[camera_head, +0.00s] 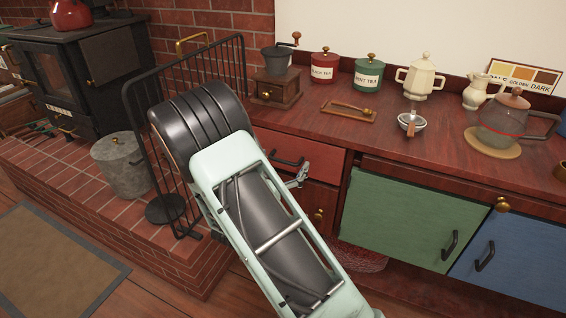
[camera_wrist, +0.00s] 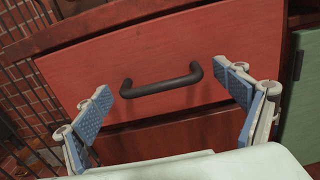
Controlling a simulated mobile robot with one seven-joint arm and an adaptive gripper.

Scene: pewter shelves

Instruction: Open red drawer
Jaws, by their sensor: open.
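The red drawer (camera_wrist: 100,68) fills the middle of the wrist view, with a black bar handle (camera_wrist: 162,84) on its front. The drawer looks closed, flush with the cabinet. In the head view the red drawer (camera_head: 312,160) and its handle (camera_head: 287,161) show beyond my arm, under the left part of the counter. My gripper (camera_wrist: 168,108) is open and empty. Its two blue-padded fingers are spread to the left and right of the handle, apart from it. In the head view my arm hides most of my gripper; only a small part (camera_head: 298,176) shows beside the drawer.
A green door (camera_head: 410,215) and a blue door (camera_head: 515,260) are right of the drawer. A black metal fire guard (camera_head: 200,70) stands close on the left, by a lidded bucket (camera_head: 122,165) and a stove (camera_head: 85,70). A coffee grinder (camera_head: 277,85) and canisters stand on the counter (camera_head: 350,140).

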